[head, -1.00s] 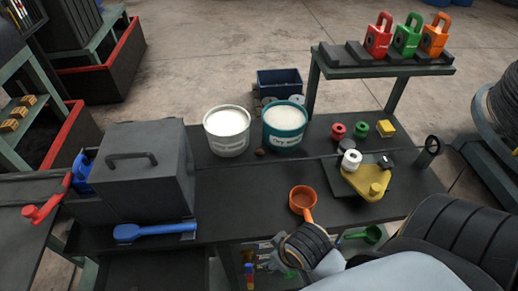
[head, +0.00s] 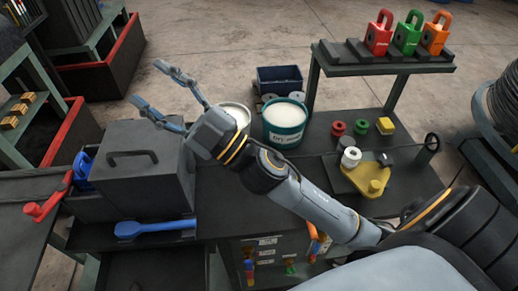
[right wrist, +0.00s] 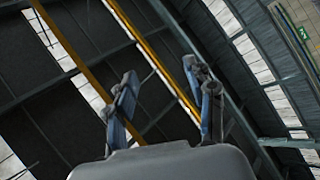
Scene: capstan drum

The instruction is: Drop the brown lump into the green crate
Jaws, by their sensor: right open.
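My right gripper (head: 148,83) is open and raised above the back of the grey lidded box, at the left of the head view. Its fingers point up and away, spread apart, with nothing between them. In the right wrist view the open fingers (right wrist: 160,75) show against the roof, also empty. The brown lump is not visible now; my right arm covers the spot beside the buckets where it lay. I see no green crate in these views. My left gripper is not in view.
A white bucket (head: 238,112) is partly hidden by my arm. A teal bucket (head: 285,128) stands beside it. The grey box (head: 150,160) and blue scoop (head: 155,228) are at left. A yellow fixture (head: 368,178) and padlock shelf (head: 385,68) are at right.

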